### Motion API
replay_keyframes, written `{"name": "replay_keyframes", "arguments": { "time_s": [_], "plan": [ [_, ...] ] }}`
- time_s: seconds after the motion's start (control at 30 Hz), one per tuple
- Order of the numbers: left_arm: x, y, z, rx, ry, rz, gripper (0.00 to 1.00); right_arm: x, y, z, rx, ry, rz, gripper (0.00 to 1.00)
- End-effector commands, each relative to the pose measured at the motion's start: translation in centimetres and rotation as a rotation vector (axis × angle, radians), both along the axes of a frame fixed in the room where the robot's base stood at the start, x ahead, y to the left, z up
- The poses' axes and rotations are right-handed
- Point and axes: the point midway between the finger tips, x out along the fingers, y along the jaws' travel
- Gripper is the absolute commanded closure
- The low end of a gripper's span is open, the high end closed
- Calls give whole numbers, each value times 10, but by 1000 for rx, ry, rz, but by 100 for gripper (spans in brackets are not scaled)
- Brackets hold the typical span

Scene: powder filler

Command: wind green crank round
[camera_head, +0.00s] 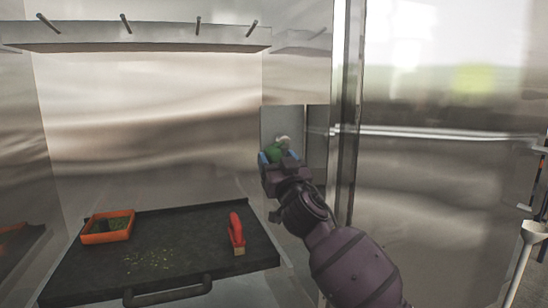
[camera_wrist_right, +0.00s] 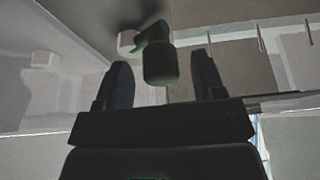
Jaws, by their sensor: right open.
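The green crank (camera_head: 274,152) is on the cabinet's right inner wall, partly hidden behind my right gripper. It also shows in the right wrist view (camera_wrist_right: 160,62), where its green handle hangs between the two fingers with a pale hub at its upper left. My right gripper (camera_head: 273,158) is open, one finger on each side of the handle, with gaps visible on both sides in the wrist view. My left gripper is not in view.
A dark tray (camera_head: 190,262) with a front handle fills the cabinet floor. On it are an orange bin (camera_head: 93,238), a red-handled brush (camera_head: 236,229) and scattered crumbs. A shelf with several pegs (camera_head: 140,47) hangs above. A metal door edge (camera_head: 350,120) stands right of the crank.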

Motion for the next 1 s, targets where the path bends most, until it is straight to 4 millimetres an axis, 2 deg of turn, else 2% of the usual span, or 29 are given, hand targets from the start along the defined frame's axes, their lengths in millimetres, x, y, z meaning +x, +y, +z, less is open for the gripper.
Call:
{"name": "replay_keyframes", "arguments": {
  "time_s": [0.2,0.6,0.9,1.0],
  "plan": [
    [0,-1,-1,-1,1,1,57,16,6,6,0,0,1,37],
    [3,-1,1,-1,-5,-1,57,20,7,8,0,0,1,38],
    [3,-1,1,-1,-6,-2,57,19,6,8,0,0,1,84],
    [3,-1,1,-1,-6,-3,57,19,6,8,-1,0,1,86]
  ]
}}
